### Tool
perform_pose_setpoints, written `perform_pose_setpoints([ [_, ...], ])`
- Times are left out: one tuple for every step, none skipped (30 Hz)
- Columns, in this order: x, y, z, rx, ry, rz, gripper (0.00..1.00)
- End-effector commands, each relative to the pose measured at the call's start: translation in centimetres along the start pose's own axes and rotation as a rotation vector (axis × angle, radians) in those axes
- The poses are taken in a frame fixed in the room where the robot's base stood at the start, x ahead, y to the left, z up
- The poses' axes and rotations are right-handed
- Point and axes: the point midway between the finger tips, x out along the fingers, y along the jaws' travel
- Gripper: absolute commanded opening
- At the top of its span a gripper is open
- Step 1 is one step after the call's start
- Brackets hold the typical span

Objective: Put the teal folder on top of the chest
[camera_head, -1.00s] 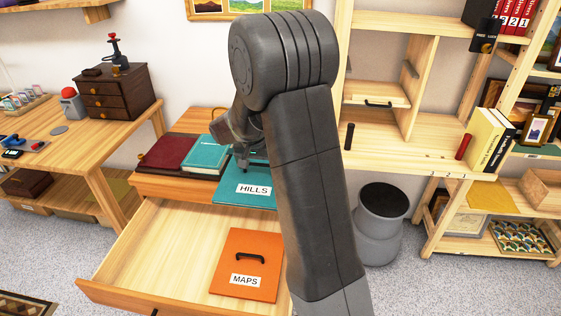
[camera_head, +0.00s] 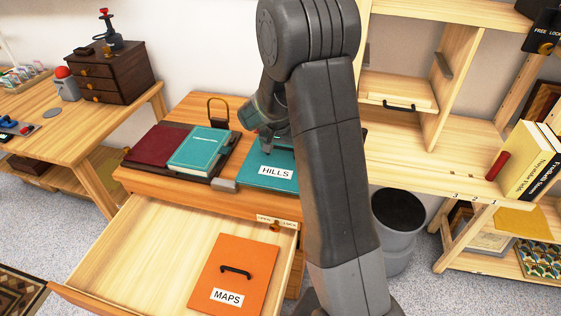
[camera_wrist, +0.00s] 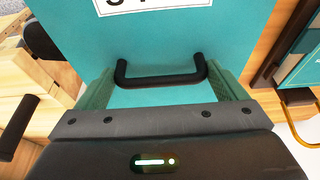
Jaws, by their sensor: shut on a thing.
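My gripper (camera_head: 268,143) is shut on the folder's black handle; the forearm hides the folder's right side in the head view. In the wrist view my gripper's fingers (camera_wrist: 165,92) are at both ends of the black handle (camera_wrist: 160,76), and the teal folder (camera_wrist: 160,40) fills the middle. The chest's drawer (camera_head: 150,255) is pulled open.
A maroon book (camera_head: 158,145) and a teal book (camera_head: 200,150) lie left of the folder, in a dark holder. An orange MAPS folder (camera_head: 232,285) lies in the drawer. A small dark drawer box (camera_head: 112,75) stands on the left table. A grey bin (camera_head: 396,235) stands right of my arm.

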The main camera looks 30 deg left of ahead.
Motion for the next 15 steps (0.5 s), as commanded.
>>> perform_pose_setpoints([
  [0.7, 0.0, 0.2, 0.000, -0.001, 0.000, 0.56],
  [1.0, 0.0, 0.3, 0.000, -0.001, 0.000, 0.56],
  [1.3, 0.0, 0.4, 0.000, 0.000, 0.000, 0.56],
  [1.4, 0.0, 0.4, -0.001, 0.001, -0.001, 0.56],
  [1.6, 0.0, 0.4, -0.001, 0.002, -0.001, 0.56],
  [1.8, 0.0, 0.5, -0.001, 0.002, -0.001, 0.56],
  [2.1, 0.0, 0.6, -0.001, 0.001, 0.000, 0.56],
  [2.4, 0.0, 0.7, 0.000, 0.001, 0.000, 0.56],
  [2.9, 0.0, 0.9, 0.000, 0.000, 0.000, 0.56],
  [3.4, 0.0, 1.0, 0.000, -0.001, 0.000, 0.56],
  [3.8, 0.0, 1.2, -0.001, -0.001, 0.001, 0.56],
  [4.4, 0.0, 1.4, -0.001, -0.001, 0.000, 0.56],
  [4.7, 0.0, 1.5, -0.001, -0.001, 0.001, 0.56],
  [5.0, 0.0, 1.5, -0.001, -0.001, 0.001, 0.56],
  [5.1, 0.0, 1.6, 0.000, 0.001, -0.001, 0.56],
])
